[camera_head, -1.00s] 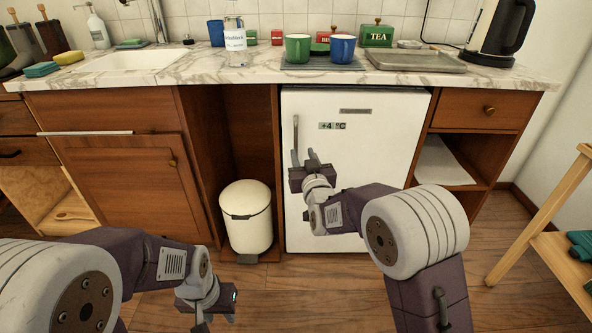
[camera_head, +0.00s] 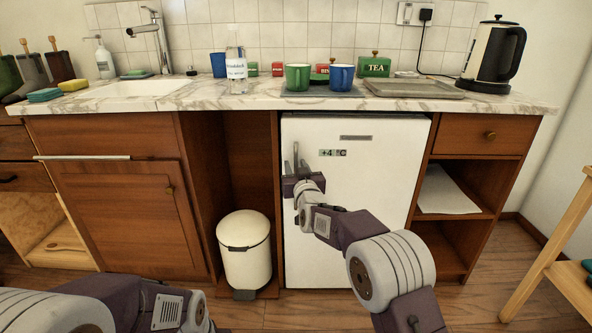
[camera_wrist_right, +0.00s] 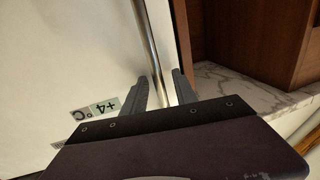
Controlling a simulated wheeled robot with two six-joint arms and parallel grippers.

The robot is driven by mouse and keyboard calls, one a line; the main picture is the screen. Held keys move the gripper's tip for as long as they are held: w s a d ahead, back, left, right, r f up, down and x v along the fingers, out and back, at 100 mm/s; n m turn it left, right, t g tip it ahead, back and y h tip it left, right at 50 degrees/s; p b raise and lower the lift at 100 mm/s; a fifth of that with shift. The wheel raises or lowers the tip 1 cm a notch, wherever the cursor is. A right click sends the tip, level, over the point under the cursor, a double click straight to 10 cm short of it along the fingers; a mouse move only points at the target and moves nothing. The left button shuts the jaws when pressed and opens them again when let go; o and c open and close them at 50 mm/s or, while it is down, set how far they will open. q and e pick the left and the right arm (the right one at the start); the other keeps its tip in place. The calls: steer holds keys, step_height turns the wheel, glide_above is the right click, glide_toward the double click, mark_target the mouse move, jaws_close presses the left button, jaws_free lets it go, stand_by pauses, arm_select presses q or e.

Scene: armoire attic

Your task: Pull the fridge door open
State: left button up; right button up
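The white fridge door (camera_head: 375,185) is shut under the counter, with a "+4 °C" label (camera_head: 332,153) near its top left. Its upright metal handle (camera_head: 296,153) is near the door's left edge. My right gripper (camera_head: 297,170) is at the handle's lower part. In the right wrist view the handle (camera_wrist_right: 147,40) runs between the two grey fingers of my right gripper (camera_wrist_right: 160,90). The fingers are apart, one on each side of the bar, with visible gaps. My left arm shows at the bottom left of the head view; its gripper is out of frame.
A white pedal bin (camera_head: 244,250) stands on the floor just left of the fridge. The marble counter (camera_head: 200,101) above holds mugs, tins, a bottle, a tray and a kettle (camera_head: 493,57). A wooden stand (camera_head: 552,262) is at the right. Wooden floor shows in front of the fridge.

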jaws_close()
stand_by(1.4)
